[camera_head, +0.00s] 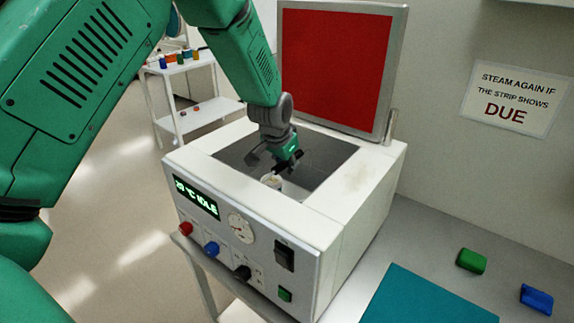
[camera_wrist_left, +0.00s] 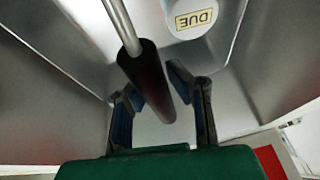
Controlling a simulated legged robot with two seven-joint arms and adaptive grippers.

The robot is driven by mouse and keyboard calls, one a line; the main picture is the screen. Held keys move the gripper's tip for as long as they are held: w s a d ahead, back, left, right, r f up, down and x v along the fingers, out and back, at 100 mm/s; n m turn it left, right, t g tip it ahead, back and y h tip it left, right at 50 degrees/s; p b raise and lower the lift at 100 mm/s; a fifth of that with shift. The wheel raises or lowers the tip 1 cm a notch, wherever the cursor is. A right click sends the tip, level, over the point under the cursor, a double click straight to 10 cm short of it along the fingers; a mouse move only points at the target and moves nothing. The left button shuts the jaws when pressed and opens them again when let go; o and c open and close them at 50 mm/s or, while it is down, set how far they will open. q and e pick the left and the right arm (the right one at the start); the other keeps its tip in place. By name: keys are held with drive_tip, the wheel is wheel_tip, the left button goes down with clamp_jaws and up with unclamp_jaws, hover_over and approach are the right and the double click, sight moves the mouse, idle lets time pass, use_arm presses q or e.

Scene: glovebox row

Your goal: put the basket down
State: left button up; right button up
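My left gripper (camera_head: 284,168) reaches down into the open well of a white steriliser box (camera_head: 335,232). In the left wrist view its two fingers (camera_wrist_left: 153,88) close in from either side on the basket's dark handle (camera_wrist_left: 146,72), which joins a steel rod (camera_wrist_left: 121,22). The basket's body is mostly hidden, and I cannot tell whether it rests on the well floor. A white round jar (camera_wrist_left: 190,20) labelled DUE shows at the top of the wrist view; a white item (camera_head: 271,181) shows below the gripper in the head view. My right gripper is not in view.
The steriliser's red-faced lid (camera_head: 335,68) stands raised behind the well. A teal mat (camera_head: 425,300), a green block (camera_head: 471,261) and a blue block (camera_head: 536,299) lie on the bench at right. A white shelf cart (camera_head: 195,118) stands behind left. A sign (camera_head: 515,98) hangs on the wall.

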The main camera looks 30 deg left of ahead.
use_arm(q)
drive_tip(key=shift+r, duration=0.1)
drive_tip(key=v, duration=1.2)
drive_tip(key=shift+w, duration=0.1)
